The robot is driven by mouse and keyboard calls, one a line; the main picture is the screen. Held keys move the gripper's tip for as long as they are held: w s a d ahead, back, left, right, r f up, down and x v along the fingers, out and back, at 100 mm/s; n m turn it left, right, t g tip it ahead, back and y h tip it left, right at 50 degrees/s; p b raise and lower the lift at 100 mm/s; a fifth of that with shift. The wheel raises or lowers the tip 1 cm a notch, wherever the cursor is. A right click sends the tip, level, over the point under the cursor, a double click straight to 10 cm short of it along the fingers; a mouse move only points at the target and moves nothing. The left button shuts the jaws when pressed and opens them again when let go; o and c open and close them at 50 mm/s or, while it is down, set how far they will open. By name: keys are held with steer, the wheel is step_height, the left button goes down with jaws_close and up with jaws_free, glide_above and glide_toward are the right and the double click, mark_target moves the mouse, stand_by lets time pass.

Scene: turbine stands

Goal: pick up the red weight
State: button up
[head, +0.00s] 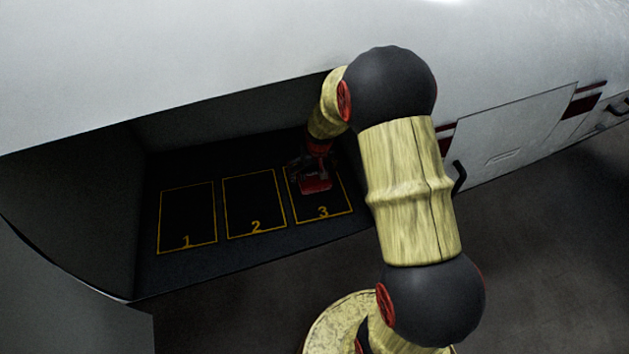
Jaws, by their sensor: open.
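A red weight (316,185) sits on the dark floor of an open compartment, inside the yellow outlined square numbered 3 (325,221). My gripper (307,170) is inside the compartment, at the weight's upper side, and is open. It is small and dark here, so I cannot tell whether its fingers touch the weight or stand around it. My wrist partly hides the far side of the weight and of square 3.
Squares 1 (187,218) and 2 (255,203) are empty, to the left of square 3. The white curved shell (220,60) overhangs the compartment. A closed panel (515,140) with a dark handle (459,177) is to the right, and dark floor (560,260) lies in front.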

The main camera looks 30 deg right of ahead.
steer(key=shift+x, duration=1.4)
steer(key=shift+w+d, duration=0.1)
steer(key=shift+r, duration=0.1)
steer(key=c, duration=0.3)
steer(key=c, duration=1.4)
